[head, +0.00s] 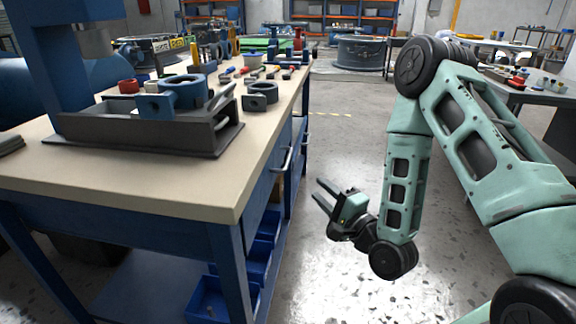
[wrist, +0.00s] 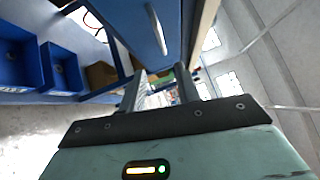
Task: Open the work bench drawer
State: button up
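The work bench (head: 150,190) has a pale top and a blue frame, at the left in the head view. On its right side is a blue drawer front (head: 269,182) with a silver bar handle (head: 284,160). The drawer looks shut. In the wrist view the handle (wrist: 156,29) shows at the top, on the blue drawer front (wrist: 140,12), ahead of the fingers. My gripper (head: 317,188) is in the aisle to the right of the bench, apart from the handle. Its two fingers are spread and nothing shows between them in the wrist view (wrist: 161,74).
A second handle (head: 304,132) shows farther along the bench. Blue bins (head: 208,300) sit low under the bench and also show in the wrist view (wrist: 60,70). A heavy press and loose parts stand on the bench top. The aisle floor (head: 330,125) is clear.

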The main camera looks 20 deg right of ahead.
aim_at(288, 158)
jog(key=b+x, duration=0.6)
jog(key=x, duration=0.8)
jog(key=shift+w+r, duration=0.15)
jog(key=shift+w, duration=0.25)
grip_shut()
